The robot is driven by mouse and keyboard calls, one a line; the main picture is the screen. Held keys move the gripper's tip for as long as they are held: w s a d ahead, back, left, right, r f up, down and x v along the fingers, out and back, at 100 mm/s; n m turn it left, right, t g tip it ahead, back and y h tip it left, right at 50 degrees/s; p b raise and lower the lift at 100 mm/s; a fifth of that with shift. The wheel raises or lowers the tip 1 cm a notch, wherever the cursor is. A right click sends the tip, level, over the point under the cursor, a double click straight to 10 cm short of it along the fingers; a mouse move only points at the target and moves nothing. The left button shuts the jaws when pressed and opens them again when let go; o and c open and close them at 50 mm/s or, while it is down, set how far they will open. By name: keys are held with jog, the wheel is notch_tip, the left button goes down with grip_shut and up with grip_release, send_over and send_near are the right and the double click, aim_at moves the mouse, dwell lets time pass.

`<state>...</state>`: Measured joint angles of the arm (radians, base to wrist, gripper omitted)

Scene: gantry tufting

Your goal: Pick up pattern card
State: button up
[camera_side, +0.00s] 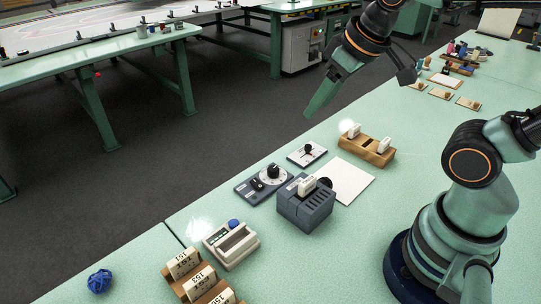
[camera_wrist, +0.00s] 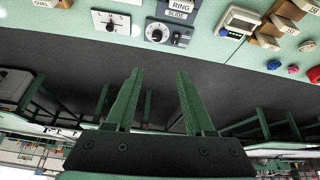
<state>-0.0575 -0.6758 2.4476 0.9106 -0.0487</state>
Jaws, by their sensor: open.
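Several white cards could be the pattern card, and I cannot tell which one is meant. One white card (camera_side: 307,186) stands in a slot of a dark grey slotted box (camera_side: 303,212). Others stand in a small wooden rack (camera_side: 367,153) behind it. Cards marked with numbers (camera_side: 184,263) stand in wooden holders at the lower front. My gripper (camera_side: 307,116) hangs in the air beyond the bench's far edge, clear of all the cards. In the wrist view my gripper (camera_wrist: 159,72) is open, with nothing between its green fingers.
A white sheet (camera_side: 345,180) lies beside the slotted box. A dial box (camera_side: 270,176), a small knob panel (camera_side: 307,153) and a white device with a blue button (camera_side: 232,244) stand nearby. A ball of blue yarn (camera_side: 99,281) lies at the lower left. Dark floor separates the benches.

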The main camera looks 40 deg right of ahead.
jog(key=w+a+n+g+y, duration=0.1)
jog(key=w+a+n+g, duration=0.15)
jog(key=a+n, duration=0.5)
jog(key=n+g+h, duration=0.1)
jog(key=n+g, duration=0.2)
jog(key=n, duration=0.6)
send_over(198, 278)
notch_tip(198, 278, down, 10)
jog(key=f, duration=0.6)
jog(key=shift+s+d, duration=0.2)
jog(key=shift+d, duration=0.2)
jog(key=shift+w+a+f, duration=0.1)
jog(key=shift+a+f, duration=0.1)
jog(key=shift+f, duration=1.25)
jog(key=shift+w+a+f, duration=0.1)
jog(key=shift+a+f, duration=0.1)
jog(key=shift+f, duration=1.2)
grip_shut()
